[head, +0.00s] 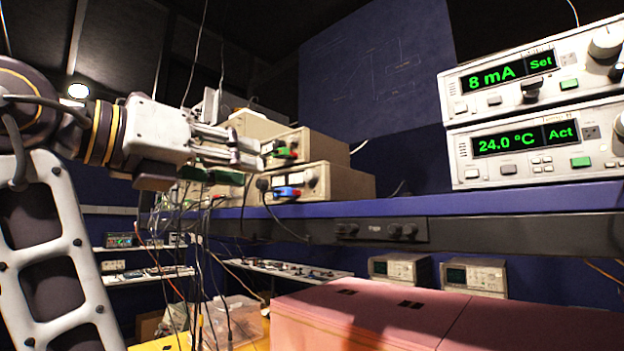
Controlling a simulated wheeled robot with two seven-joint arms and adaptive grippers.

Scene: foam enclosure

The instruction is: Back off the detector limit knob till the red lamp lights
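The lower box (345,183) has a dark round part, a pale panel, and blue and red parts. Two display units stand at right: the upper (530,101) reads 8 mA Set, the lower (540,168) 24.0 °C Act. I cannot identify the detector limit knob or a lit red lamp.
A blue shelf (420,203) carries the boxes and units, with cables hanging at left. Below stand a pink foam block (400,312) and two small instruments (473,277) with screens. A dark blue panel (380,70) rises behind. Open air lies between the gripper and the display units.

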